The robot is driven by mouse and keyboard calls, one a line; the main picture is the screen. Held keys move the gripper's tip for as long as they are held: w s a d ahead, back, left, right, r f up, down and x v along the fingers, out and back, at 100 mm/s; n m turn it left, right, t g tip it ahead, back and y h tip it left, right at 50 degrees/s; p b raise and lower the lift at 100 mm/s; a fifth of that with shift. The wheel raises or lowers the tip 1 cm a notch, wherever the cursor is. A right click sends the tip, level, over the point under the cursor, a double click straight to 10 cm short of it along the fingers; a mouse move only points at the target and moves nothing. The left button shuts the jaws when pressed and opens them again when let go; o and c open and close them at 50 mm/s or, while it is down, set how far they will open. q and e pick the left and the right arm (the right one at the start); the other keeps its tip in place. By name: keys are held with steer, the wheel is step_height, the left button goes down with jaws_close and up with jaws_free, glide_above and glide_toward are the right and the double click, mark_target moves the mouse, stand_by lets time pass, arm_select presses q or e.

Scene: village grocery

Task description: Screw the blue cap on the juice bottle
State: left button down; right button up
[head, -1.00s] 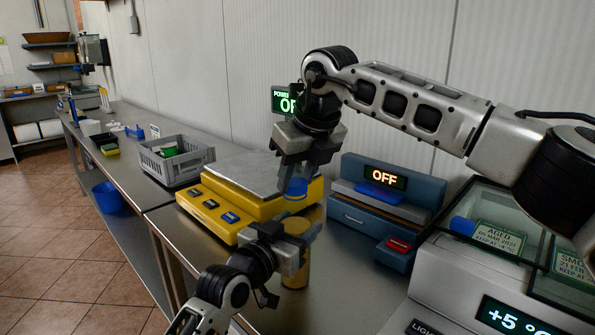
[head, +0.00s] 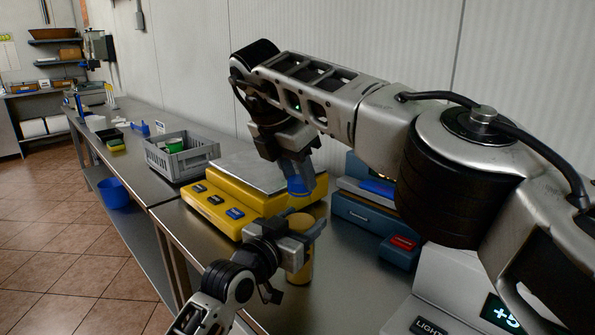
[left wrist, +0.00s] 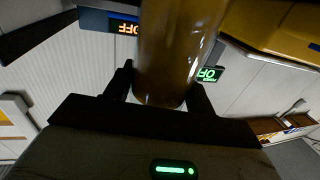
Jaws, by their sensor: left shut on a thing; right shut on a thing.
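The juice bottle (head: 302,268), amber-yellow, stands upright at the front of the metal counter. My left gripper (head: 297,240) is shut around its upper part from the left and front, hiding some of it. In the left wrist view the bottle (left wrist: 180,45) fills the space between the fingers (left wrist: 162,92). The blue cap (head: 299,187) is held by my right gripper (head: 299,174), which is shut on it and points down. The cap is above the bottle's top, with a small gap showing between them in the head view.
A yellow scale (head: 236,211) with a metal plate stands close behind the grippers. A blue-grey device (head: 358,213) is to the right, partly behind my right arm. A grey crate (head: 184,161) is farther left.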

steer(key=o, duration=1.5)
arm_select(q)
steer(key=shift+f, duration=0.1)
arm_select(e)
steer(key=shift+v, duration=1.6)
steer(key=s+a, duration=0.8)
steer(key=shift+s+a, duration=0.2)
arm_select(q)
steer(key=shift+c, duration=2.2)
jaws_free()
